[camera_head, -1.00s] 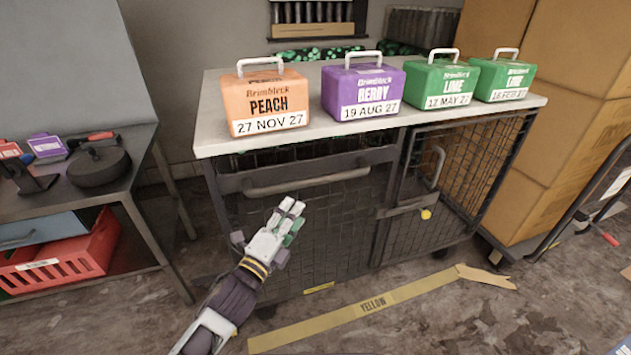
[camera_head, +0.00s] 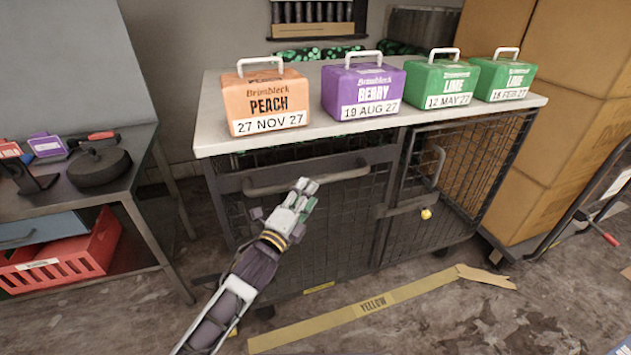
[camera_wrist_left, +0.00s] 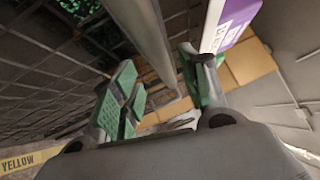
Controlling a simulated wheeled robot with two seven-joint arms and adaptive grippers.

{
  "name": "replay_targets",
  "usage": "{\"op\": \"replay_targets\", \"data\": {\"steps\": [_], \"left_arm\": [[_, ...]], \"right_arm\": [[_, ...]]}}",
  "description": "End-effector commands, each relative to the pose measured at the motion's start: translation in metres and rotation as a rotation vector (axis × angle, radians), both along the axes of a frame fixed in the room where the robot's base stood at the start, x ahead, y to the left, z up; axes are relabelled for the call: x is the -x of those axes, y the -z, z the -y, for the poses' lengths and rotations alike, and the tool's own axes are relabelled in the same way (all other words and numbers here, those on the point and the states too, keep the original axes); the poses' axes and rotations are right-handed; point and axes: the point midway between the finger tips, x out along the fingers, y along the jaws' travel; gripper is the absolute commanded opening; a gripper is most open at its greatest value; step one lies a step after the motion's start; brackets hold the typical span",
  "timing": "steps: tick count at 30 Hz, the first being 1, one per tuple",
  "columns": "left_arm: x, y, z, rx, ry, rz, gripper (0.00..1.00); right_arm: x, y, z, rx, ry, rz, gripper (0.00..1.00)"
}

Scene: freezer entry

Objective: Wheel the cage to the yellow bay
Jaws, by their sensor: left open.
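The dark wire-mesh cage (camera_head: 290,240) stands on small wheels behind the yellow tape, with a pale top board (camera_head: 310,128). A grey horizontal handle bar (camera_head: 262,188) runs across its front. The yellow bay's floor tape (camera_head: 420,287), marked YELLOW, lies in front of the cage. My right gripper is out of view.
Peach (camera_head: 265,105), purple berry (camera_head: 362,95) and two green lime boxes stand on the cage top. A bench (camera_head: 120,185) with a red crate (camera_head: 70,255) is at left. Stacked cartons (camera_head: 565,130) and a trolley (camera_head: 585,200) are at right.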

Motion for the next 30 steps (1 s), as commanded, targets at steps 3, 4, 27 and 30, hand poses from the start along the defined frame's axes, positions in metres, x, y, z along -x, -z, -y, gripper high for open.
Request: {"op": "replay_targets", "data": {"steps": [3, 4, 27, 30], "left_arm": [[-0.009, -0.002, 0.005, 0.001, 0.000, 0.000, 0.44], [-0.012, -0.003, 0.006, 0.002, 0.000, 0.001, 0.44], [-0.054, -0.009, 0.028, -0.001, 0.000, 0.000, 0.44], [-0.054, -0.009, 0.028, -0.001, 0.000, 0.000, 0.44]], "right_arm": [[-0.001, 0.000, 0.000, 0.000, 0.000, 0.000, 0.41], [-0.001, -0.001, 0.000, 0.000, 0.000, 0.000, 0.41], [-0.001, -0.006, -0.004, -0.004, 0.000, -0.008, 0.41], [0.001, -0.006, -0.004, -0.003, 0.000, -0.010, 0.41]]}}
